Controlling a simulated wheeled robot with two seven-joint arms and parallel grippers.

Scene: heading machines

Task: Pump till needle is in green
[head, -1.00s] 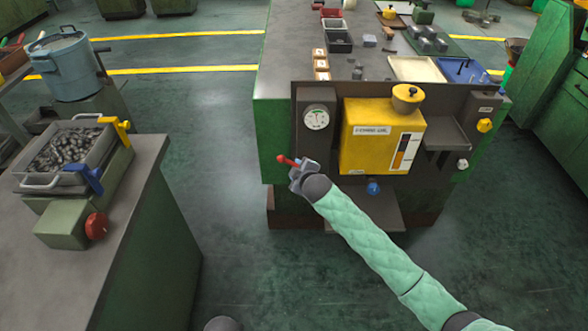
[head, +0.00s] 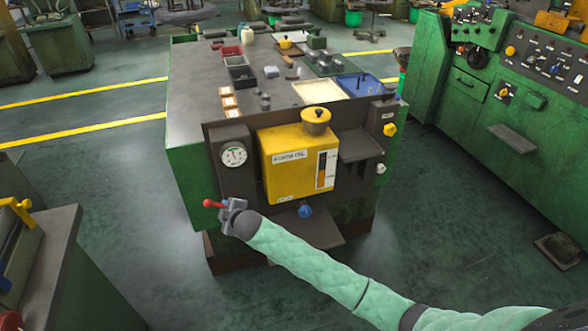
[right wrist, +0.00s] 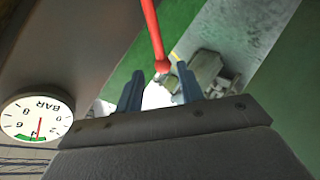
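The pressure gauge (head: 233,155) is on the upper left of the dark panel. It also shows at the left of the right wrist view (right wrist: 37,118), marked BAR, where its red needle appears to lie at the green band; the exact reading is hard to tell. The red lever (head: 213,204) sticks out left of my right gripper (head: 232,210) in the head view. In the right wrist view, the red lever (right wrist: 155,35) ends in a ball between and just beyond the spread fingers (right wrist: 160,88). No grip on it shows. My left gripper is not in view.
A yellow oil tank (head: 290,165) with a knob on top is beside the gauge. A blue knob (head: 305,211) is below it. A green machine (head: 500,110) stands at the right, and a grey-topped bench (head: 45,260) at the lower left. Open floor lies between.

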